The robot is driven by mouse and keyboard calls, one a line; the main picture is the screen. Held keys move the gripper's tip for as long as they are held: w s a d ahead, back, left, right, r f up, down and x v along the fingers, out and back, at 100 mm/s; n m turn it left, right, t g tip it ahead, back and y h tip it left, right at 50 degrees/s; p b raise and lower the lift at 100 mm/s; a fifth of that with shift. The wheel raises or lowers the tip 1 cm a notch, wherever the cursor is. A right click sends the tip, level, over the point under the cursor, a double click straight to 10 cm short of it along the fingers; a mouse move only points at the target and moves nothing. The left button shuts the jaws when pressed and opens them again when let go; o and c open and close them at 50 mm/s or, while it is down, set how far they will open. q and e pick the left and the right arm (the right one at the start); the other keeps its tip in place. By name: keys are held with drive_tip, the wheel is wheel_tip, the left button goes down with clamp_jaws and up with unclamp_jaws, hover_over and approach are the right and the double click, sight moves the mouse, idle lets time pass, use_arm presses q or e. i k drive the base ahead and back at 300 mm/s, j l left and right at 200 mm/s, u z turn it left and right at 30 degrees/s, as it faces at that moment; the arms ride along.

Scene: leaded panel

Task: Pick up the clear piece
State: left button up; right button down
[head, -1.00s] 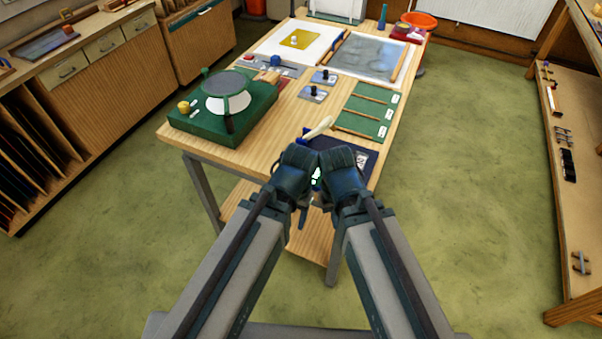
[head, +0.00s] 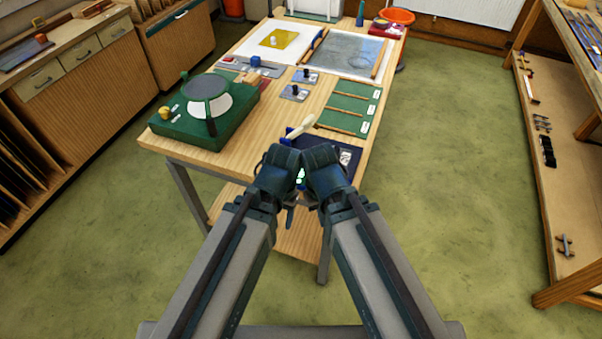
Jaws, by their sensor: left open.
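A large, greyish see-through sheet (head: 350,55) lies flat at the far right of the worktable, with wooden strips along its sides. I cannot tell for sure whether it is the clear piece; no other clear piece stands out. My left gripper (head: 281,162) and right gripper (head: 322,162) are side by side, close together, at the table's near end, well short of the sheet. The left one is open, and I see nothing held in it. The right one's fingertips are hidden behind its wrist.
The worktable (head: 235,150) holds a green base with a round grey-topped device (head: 207,90), a green rack (head: 350,106) with wooden strips, a dark blue mat (head: 345,154), and a yellow piece (head: 280,38) on white. Green floor is clear at right.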

sight(345, 154)
drive_tip(key=i+l, duration=0.1)
drive_tip(key=l, duration=0.25)
drive_tip(key=i+l, duration=0.15)
drive_tip(key=l, duration=0.2)
drive_tip(key=i+l, duration=0.1)
drive_tip(key=l, duration=0.2)
drive_tip(key=i+l, duration=0.15)
drive_tip(key=l, duration=0.2)
